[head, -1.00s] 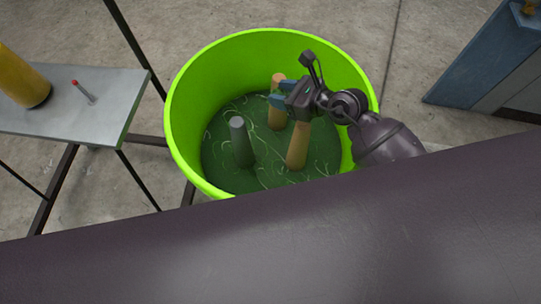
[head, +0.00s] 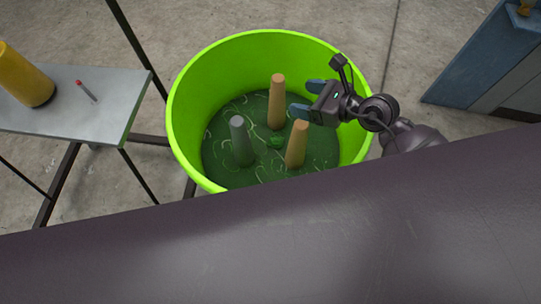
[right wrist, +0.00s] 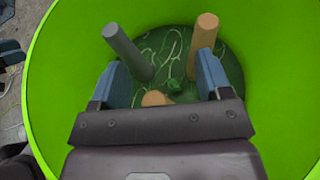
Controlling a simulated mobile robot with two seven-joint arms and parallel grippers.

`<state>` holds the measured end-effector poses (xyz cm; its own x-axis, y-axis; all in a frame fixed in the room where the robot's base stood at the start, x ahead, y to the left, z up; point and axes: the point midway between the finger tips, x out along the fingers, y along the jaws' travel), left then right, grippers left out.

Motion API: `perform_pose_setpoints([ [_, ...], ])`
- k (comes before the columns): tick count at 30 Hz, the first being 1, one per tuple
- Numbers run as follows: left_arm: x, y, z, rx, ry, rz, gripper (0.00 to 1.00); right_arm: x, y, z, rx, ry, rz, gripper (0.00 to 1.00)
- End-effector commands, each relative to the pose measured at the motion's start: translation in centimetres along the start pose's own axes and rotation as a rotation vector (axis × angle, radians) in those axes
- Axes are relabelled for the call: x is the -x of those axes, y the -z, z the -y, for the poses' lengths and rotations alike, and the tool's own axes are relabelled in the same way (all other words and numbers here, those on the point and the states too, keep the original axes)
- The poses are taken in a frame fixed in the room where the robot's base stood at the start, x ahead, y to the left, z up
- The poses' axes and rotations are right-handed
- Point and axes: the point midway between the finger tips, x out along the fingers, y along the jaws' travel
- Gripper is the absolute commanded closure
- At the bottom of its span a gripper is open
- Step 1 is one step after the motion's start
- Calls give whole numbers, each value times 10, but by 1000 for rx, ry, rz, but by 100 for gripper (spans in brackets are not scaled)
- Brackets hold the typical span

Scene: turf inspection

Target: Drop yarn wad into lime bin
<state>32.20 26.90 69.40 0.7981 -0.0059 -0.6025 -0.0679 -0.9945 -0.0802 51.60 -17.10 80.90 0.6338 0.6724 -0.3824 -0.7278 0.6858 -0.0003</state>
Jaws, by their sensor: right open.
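The lime bin (head: 215,75) stands on the floor, open at the top. A small green lump, which looks like the yarn wad (head: 276,142), lies on the dark green bottom of the bin between the posts; it also shows in the right wrist view (right wrist: 174,87). My right gripper (head: 303,99) is open and empty, above the bin's right side and apart from the wad. In the right wrist view its two blue fingers (right wrist: 160,75) are spread wide above the bin's inside.
Inside the bin stand a grey post (head: 240,140) and two tan posts (head: 277,103). Left of the bin is a grey table (head: 85,118) with a yellow cylinder (head: 24,75) and a small red-tipped pin (head: 86,90). A blue cabinet (head: 470,65) stands at the right.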

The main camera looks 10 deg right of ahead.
Motion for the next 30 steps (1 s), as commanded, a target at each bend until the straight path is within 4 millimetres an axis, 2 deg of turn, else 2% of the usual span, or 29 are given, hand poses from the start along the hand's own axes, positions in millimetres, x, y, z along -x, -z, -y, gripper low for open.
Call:
perform_pose_setpoints([
  [3,1,3,0,-2,0,-4,57,19,0,0,2,1,-1,29],
  [9,2,4,1,-7,-1,-6,57,34,0,0,0,0,0,29],
  [30,3,4,1,-5,-1,-5,57,36,0,0,0,0,0,29],
])
